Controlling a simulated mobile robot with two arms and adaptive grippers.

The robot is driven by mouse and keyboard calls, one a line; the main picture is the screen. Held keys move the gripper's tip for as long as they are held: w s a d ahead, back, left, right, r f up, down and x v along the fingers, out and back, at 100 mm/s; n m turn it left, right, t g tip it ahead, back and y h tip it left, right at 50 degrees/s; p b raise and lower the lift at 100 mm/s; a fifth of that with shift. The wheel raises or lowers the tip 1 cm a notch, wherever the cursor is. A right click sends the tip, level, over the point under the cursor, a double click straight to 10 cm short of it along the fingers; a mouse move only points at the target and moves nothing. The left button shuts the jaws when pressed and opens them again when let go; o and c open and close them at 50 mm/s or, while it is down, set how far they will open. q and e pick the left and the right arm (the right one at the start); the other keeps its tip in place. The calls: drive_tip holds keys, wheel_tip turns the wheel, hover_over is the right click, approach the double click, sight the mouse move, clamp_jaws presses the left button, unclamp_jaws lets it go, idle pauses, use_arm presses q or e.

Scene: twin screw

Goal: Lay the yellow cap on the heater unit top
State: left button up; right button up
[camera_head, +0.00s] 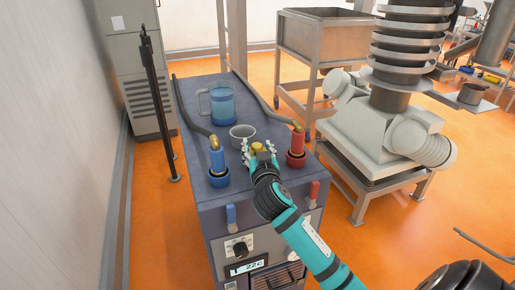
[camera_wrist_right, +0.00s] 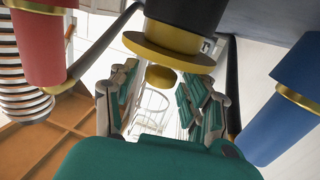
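The yellow cap (camera_head: 257,147) shows between the fingers of my right gripper (camera_head: 259,144), over the front part of the heater unit top (camera_head: 192,134). In the right wrist view the cap shows as a wide yellow disc (camera_wrist_right: 168,52) with a small rounded knob (camera_wrist_right: 160,77). The right fingers stand apart on either side of the knob, with a visible gap at each side. My left gripper is not in view.
A blue hose connector (camera_head: 217,160) stands left of the right gripper and a red one (camera_head: 297,143) stands close to its right. Just behind are a grey cup (camera_head: 243,131) and a clear jug of blue liquid (camera_head: 222,104). Hoses run along both sides of the top.

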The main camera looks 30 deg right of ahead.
drive_tip(key=shift+r, duration=0.25)
drive_tip(key=b+v, duration=0.2)
drive_tip(key=v, duration=1)
